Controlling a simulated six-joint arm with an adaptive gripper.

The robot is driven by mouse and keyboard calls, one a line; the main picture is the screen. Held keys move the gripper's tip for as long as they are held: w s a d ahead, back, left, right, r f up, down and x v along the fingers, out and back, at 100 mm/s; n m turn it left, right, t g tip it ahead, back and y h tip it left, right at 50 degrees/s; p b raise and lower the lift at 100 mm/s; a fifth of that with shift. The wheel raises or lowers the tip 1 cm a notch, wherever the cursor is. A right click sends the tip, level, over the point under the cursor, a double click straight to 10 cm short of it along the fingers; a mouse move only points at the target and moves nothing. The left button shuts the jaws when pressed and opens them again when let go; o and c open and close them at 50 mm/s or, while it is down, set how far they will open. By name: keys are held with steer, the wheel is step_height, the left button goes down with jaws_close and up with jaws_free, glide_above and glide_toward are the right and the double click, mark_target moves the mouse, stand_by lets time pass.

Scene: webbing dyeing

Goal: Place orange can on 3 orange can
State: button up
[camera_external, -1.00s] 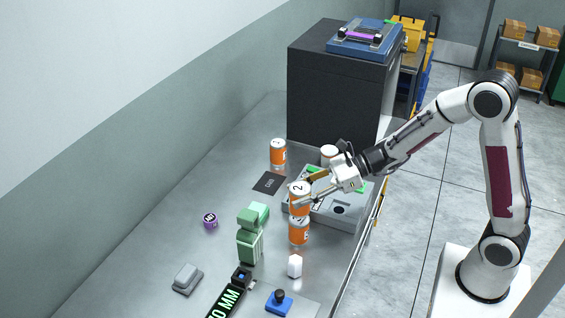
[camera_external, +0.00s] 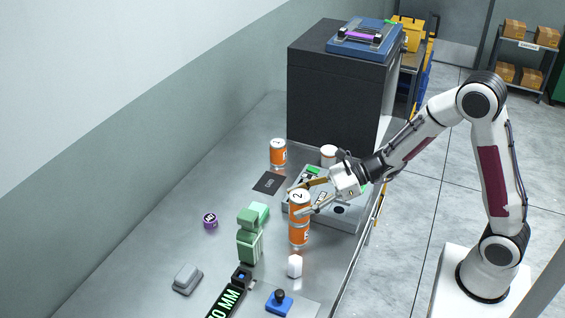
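An orange can marked 2 (camera_external: 299,204) stands upright on top of another orange can (camera_external: 299,234) on the metal bench. The number on the lower can is too small to read surely. My gripper (camera_external: 302,200) is at the upper can, with one finger behind its top and the other along its near side. The fingers look spread apart around it; whether either still touches is too small to tell. A third orange can (camera_external: 278,154) stands alone farther back.
A grey tray device (camera_external: 345,217) lies under my gripper, with a white-topped container (camera_external: 328,153) behind it. A green bottle-like object (camera_external: 250,240), a white block (camera_external: 295,266) and a blue stamp-like object (camera_external: 279,302) stand in front. A black cabinet (camera_external: 335,100) bounds the back.

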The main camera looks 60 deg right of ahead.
steer(key=shift+r, duration=0.25)
steer(key=v, duration=0.7)
steer(key=shift+s+d, duration=0.15)
steer(key=shift+d, duration=0.05)
steer(key=shift+a, duration=0.1)
stand_by(0.7)
steer(key=s+a+r+n+g, duration=0.25)
steer(key=s+a+n, duration=0.25)
steer(key=s+n, duration=0.3)
steer(key=s+a+r+n+g, duration=0.1)
steer(key=s+a+n+g, duration=0.35)
steer(key=s+n, duration=0.35)
steer(key=s+d+r+n+t+h, duration=0.1)
steer(key=s+d+n+h, duration=0.6)
steer(key=s+d+n, duration=0.3)
steer(key=s+n, duration=0.2)
steer(key=n, duration=0.1)
steer(key=shift+d+r+t+h, duration=0.3)
steer(key=shift+r, duration=0.1)
